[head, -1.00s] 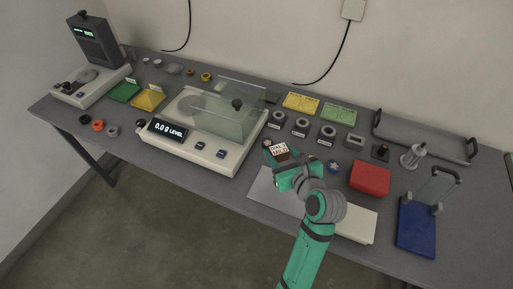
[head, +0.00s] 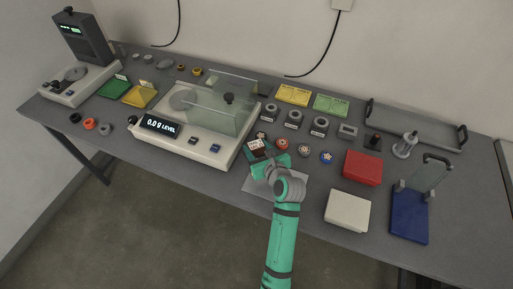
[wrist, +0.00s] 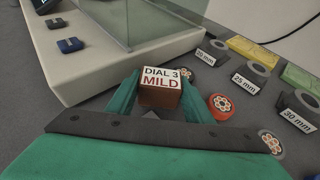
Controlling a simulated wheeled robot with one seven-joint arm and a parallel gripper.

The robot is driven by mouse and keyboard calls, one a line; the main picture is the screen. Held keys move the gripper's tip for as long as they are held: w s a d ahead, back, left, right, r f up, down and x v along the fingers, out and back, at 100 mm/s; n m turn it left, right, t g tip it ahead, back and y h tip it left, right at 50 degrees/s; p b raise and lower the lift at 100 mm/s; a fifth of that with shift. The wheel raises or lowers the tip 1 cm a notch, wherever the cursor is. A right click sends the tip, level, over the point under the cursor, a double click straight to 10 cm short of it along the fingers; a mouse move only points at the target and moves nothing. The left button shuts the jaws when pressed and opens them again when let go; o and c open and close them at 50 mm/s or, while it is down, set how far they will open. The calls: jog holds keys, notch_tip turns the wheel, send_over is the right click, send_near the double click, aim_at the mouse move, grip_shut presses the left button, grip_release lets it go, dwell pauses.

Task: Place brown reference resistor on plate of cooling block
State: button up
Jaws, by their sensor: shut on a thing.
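A brown block with a white label reading "DIAL 3 MILD" (wrist: 160,80) is between the two green fingers of my gripper (wrist: 157,98). My gripper is shut on it. In the head view the labelled block (head: 257,146) is over the table, right of the scale's front corner. No part in view is marked as a cooling block. A dark tower with a green display (head: 80,38) stands on a pale base with a round grey plate (head: 75,73) at the far left. I cannot tell whether that is the cooling block.
A scale (head: 207,158) with a glass cover (head: 220,100) stands between my gripper and the tower unit. Cable samples (head: 304,150) lie right of my gripper. A red box (head: 362,168), a white box (head: 347,210) and a blue stand (head: 409,217) are farther right.

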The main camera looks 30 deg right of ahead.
jog(key=shift+f, duration=0.15)
jog(key=o, duration=0.9)
jog(key=shift+c, duration=0.2)
